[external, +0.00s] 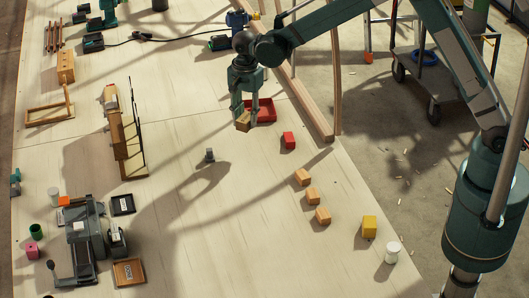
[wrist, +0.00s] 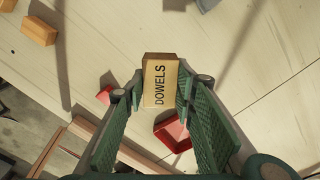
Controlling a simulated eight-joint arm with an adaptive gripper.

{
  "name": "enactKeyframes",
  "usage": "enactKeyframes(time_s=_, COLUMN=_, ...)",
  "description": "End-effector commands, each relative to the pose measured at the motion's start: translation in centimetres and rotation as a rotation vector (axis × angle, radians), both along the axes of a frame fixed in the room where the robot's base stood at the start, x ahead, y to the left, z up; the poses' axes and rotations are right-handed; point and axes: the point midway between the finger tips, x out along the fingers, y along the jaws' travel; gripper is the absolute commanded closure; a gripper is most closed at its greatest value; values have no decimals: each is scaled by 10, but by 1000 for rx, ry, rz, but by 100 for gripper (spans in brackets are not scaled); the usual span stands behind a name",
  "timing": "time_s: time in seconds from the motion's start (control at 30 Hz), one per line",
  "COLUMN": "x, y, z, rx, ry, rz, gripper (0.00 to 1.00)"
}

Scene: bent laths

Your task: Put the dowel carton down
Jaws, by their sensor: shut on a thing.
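The dowel carton (wrist: 160,84) is a small tan box with "DOWELS" printed on its face. In the wrist view it sits between the two green finger pads of my gripper (wrist: 160,92), which are shut on it. In the external view my gripper (external: 245,108) hangs over the table's upper middle with the carton (external: 243,122) at its fingertips. The carton looks held above the table, just in front of a red tray (external: 265,110); the exact height is hard to tell. The tray also shows in the wrist view (wrist: 173,133).
A red block (external: 288,140) lies right of the carton. Several orange-brown blocks (external: 312,196), a yellow box (external: 369,226) and a white cup (external: 392,253) stand along the right edge. A small grey object (external: 210,155) stands left. Long bent laths (external: 312,105) lie behind. The table's middle is mostly clear.

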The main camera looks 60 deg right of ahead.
Motion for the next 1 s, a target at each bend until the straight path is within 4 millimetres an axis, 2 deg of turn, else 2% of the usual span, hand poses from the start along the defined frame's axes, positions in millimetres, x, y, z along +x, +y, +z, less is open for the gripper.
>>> enactKeyframes(time_s=0.5, x=0, y=0, z=-57, rx=0, ry=0, rz=0, gripper=86)
enactKeyframes(time_s=1.0, x=0, y=0, z=-66, rx=0, ry=0, rz=0, gripper=86)
